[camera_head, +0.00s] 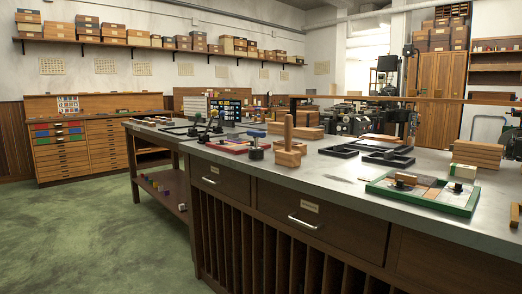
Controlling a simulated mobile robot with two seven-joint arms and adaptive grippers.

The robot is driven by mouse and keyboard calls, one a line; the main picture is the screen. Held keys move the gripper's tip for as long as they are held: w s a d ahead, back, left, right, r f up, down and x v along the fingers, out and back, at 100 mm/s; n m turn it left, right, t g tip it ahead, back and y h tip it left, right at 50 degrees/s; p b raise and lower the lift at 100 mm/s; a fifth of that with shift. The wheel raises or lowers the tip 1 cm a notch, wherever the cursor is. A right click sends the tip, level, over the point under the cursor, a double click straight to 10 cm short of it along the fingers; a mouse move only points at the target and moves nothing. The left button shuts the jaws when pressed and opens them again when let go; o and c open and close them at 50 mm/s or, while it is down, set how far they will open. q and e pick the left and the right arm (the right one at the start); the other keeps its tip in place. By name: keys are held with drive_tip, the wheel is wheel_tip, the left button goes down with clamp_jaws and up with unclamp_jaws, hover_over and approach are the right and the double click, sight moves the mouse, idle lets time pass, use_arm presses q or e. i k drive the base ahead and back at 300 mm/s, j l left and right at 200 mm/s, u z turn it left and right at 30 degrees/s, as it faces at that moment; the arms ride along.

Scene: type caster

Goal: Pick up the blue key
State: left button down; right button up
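A small upright piece with a blue bar on top (256,133) and a dark lower part stands on the grey worktop, left of the middle. It is the piece that best fits the blue key, but it is too small to be sure of its shape. Neither of my grippers can be made out in this view.
The long grey worktop (310,175) also holds a green-rimmed tray (425,199), black divided trays (388,158), a red-framed tray (222,146) and stacked wooden boards (478,153). Dark machines (352,120) stand behind. Green floor (95,235) is clear at the left.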

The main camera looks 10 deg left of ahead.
sight(256, 134)
drive_tip(key=j+z, duration=0.1)
drive_tip(key=z, duration=0.3)
drive_tip(key=j+z, duration=0.1)
drive_tip(key=z, duration=0.3)
drive_tip(key=i+j+z, duration=0.1)
drive_tip(key=z, duration=0.3)
drive_tip(key=j+z, duration=0.15)
drive_tip(key=z, duration=0.25)
drive_tip(key=k+j+z, duration=0.1)
drive_tip(key=j+z, duration=0.2)
drive_tip(key=k+j+z, duration=0.1)
drive_tip(key=j+z, duration=0.15)
drive_tip(key=k+j+z, duration=0.15)
drive_tip(key=j+z, duration=0.15)
drive_tip(key=k+j+z, duration=0.2)
drive_tip(key=j, duration=0.35)
drive_tip(key=k+j+z, duration=0.25)
drive_tip(key=k+j, duration=0.2)
drive_tip(key=k+j+z, duration=0.1)
drive_tip(key=k+j, duration=0.7)
